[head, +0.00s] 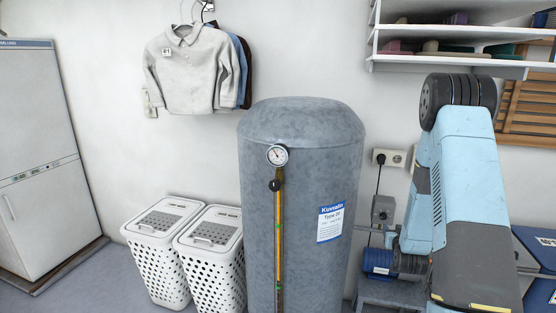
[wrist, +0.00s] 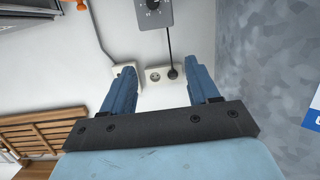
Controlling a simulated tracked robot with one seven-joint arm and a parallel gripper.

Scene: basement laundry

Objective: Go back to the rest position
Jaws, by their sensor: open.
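My gripper (wrist: 162,75) shows in the wrist view with its two blue fingers wide apart and nothing between them. Beyond the gap between the fingers is a wall socket (wrist: 155,77) with a black plug and cord. In the head view my light blue arm is raised at the right. The gripper itself cannot be made out there.
A grey tank (head: 300,190) stands left of my arm and shows close at the right in the wrist view (wrist: 265,60). A wall shelf (head: 455,65) is above. A blue pump (head: 380,262) sits low beside the tank. White hampers (head: 155,255) stand left.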

